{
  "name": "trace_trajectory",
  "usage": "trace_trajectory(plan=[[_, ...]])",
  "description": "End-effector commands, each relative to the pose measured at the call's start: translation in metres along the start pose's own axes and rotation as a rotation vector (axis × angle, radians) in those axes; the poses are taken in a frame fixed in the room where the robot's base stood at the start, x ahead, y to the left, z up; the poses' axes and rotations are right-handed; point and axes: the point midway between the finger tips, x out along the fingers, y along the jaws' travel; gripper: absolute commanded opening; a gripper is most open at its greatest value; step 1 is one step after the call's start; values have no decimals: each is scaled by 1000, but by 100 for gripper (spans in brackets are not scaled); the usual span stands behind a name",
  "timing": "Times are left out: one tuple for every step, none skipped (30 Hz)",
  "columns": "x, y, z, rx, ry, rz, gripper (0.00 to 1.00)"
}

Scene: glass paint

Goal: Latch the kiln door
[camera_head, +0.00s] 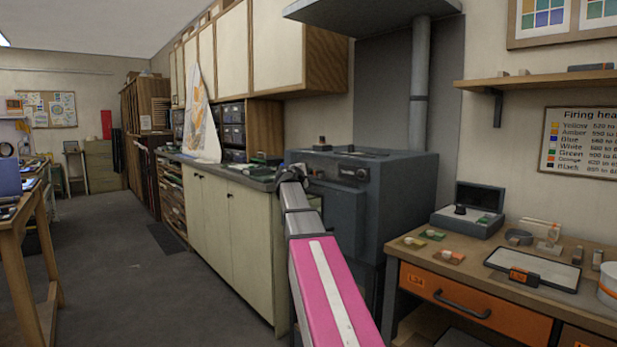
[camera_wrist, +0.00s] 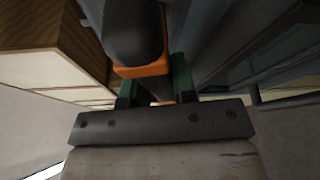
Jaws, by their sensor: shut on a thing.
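The kiln (camera_head: 408,200) is a dark grey box standing between the green cabinet and the workbench. Its front (camera_head: 345,222) looks shut against the body, but my arm covers part of it and I cannot tell whether it is latched. My gripper (camera_head: 292,174) is at the kiln's upper left front edge, its fingers small and partly hidden in the head view. In the wrist view the green fingers of my gripper (camera_wrist: 156,88) are shut on a dark handle (camera_wrist: 134,30) with an orange collar (camera_wrist: 142,69).
A green cabinet (camera_head: 232,235) with a dark counter stands left of the kiln. The workbench (camera_head: 410,270) at right holds a grey case (camera_head: 468,212), a tray (camera_head: 530,268) and small glass pieces. A grey hood and flue (camera_head: 420,85) rise above.

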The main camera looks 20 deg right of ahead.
Motion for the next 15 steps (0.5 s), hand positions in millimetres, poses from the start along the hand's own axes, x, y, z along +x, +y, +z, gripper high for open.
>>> trace_trajectory(plan=[[0, 1, 0, -39, -2, -18, 0], [0, 1, 0, -65, -2, -29, 0], [0, 1, 0, -99, -2, -43, 0], [1, 0, 0, -126, -2, -54, 0], [1, 0, 0, -153, -2, -66, 0], [1, 0, 0, -188, -1, -80, 0], [1, 0, 0, -214, -2, -91, 0], [1, 0, 0, -241, -2, -102, 0], [1, 0, 0, -276, -1, -117, 0], [1, 0, 0, -303, -2, -128, 0], [1, 0, 0, -329, -2, -139, 0], [1, 1, 0, -364, -2, -153, 0], [1, 1, 0, -390, -1, -165, 0], [1, 1, 0, -417, -1, -175, 0], [1, 1, 0, -452, -2, -190, 0]])
